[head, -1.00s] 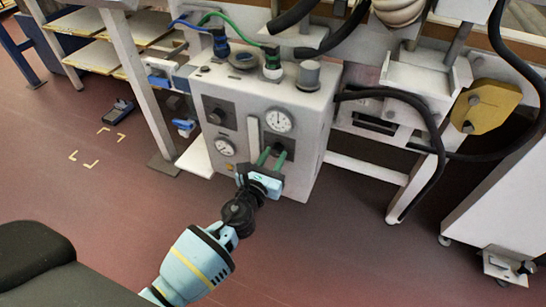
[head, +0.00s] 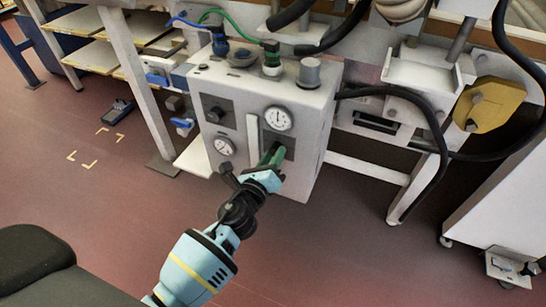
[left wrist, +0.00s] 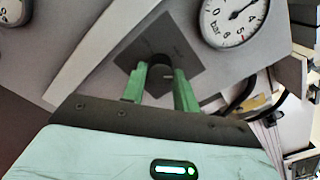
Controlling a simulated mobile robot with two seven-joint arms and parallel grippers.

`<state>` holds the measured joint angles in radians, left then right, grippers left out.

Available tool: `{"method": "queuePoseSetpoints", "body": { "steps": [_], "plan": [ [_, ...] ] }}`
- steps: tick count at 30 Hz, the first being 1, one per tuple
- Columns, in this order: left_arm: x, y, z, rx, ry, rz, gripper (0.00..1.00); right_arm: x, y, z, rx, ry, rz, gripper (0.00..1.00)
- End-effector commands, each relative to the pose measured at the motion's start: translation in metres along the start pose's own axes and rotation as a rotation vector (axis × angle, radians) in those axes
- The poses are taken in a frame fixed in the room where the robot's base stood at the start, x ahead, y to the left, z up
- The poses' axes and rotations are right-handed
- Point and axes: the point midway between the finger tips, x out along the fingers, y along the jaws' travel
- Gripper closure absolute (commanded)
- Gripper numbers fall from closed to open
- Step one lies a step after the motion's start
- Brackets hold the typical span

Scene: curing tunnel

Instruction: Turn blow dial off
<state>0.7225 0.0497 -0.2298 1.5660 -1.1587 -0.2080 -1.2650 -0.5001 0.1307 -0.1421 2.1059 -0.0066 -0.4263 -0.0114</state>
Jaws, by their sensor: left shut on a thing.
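The cabinet (head: 312,130) carries the dial, which shows as a dark knob (left wrist: 160,66) on a dark square plate (left wrist: 183,50) in the left wrist view. My left gripper (head: 273,155) is at the lower right of the cabinet's front, its green fingers hiding the knob in the head view. In the left wrist view the fingers of my left gripper (left wrist: 160,82) stand on both sides of the knob and are shut on it. I cannot read the knob's setting or any label. My right gripper is not in view.
A pressure gauge (head: 278,119) sits just above the fingers, and a second gauge (head: 224,146) lies to the left. Another dark plate with a knob (head: 214,115) is at upper left. A black hose (head: 437,150) hangs at right. The floor in front is clear.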

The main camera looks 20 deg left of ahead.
Motion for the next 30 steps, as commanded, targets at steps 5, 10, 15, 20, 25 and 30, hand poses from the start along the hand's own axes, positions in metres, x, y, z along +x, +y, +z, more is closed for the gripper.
{"method": "queuePoseSetpoints", "body": {
  "steps": [5,10,15,20,25,30],
  "plan": [
    [-0.0005,0.0005,-0.0011,-0.169,0.001,0.002,0.93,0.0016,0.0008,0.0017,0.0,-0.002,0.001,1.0],
    [-0.0005,0.0001,-0.0009,-0.331,0.001,0.002,0.93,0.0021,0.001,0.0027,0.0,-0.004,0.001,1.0],
    [-0.0005,-0.0003,-0.0007,-0.492,0.001,0.002,0.93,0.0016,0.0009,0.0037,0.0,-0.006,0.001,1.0],
    [-0.0004,-0.0008,-0.0003,-0.643,0.001,0.002,0.93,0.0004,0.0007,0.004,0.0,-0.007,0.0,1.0],
    [-0.0003,-0.0011,0.0003,-0.806,0.0,0.002,0.93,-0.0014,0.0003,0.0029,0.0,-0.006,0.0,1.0],
    [-0.0002,-0.0016,0.001,-0.966,-0.001,0.002,0.93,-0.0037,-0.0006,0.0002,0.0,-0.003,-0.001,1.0]
  ]
}}
